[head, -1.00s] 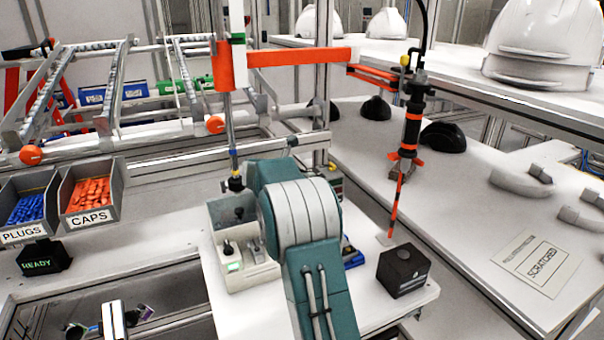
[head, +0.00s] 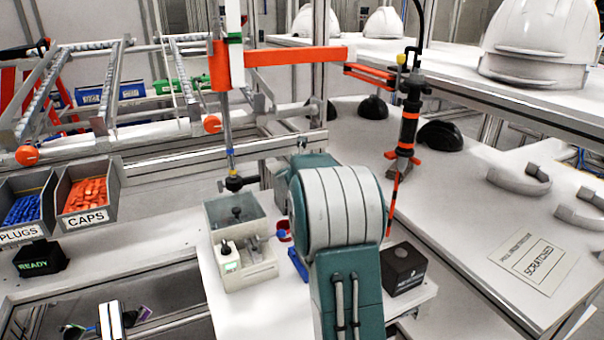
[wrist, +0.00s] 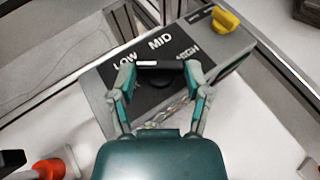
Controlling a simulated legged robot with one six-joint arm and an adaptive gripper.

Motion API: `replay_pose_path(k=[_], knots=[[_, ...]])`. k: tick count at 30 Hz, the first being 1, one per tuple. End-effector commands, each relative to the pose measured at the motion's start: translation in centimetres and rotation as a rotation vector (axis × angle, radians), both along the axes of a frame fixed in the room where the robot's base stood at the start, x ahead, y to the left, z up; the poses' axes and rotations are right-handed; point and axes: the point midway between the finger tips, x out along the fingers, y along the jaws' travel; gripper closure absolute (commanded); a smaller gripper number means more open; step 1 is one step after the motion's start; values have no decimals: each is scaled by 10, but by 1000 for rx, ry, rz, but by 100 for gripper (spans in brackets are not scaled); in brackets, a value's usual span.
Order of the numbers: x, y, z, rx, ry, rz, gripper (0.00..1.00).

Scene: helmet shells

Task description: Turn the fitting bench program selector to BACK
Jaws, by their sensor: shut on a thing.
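In the wrist view a grey control box has a dark dial plate (wrist: 172,50) lettered LOW, MID and HIGH. A black bar handle (wrist: 160,65) with a white mark at its left end lies across the plate. My gripper (wrist: 160,70) is shut on this bar, one finger at each end. The white mark lies below the LOW and MID lettering. A yellow knob (wrist: 226,19) sits at the box's far right corner, its label too small to read. I see no BACK lettering. In the head view my arm hides my gripper and this box.
A pale box with a clear cover (head: 238,255) stands left of my arm, and a black box (head: 403,270) right of it. A tool (head: 407,130) hangs above the table. Bins of plugs (head: 24,212) and caps (head: 88,198) are at left. A red-orange object (wrist: 48,168) shows lower left in the wrist view.

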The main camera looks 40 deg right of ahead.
Motion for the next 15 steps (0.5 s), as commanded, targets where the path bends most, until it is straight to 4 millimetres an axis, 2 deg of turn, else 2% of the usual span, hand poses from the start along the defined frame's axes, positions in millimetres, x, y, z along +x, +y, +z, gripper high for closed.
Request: replay_pose_path(k=[15], knots=[[1,0,0,-1,-1,61,85]])
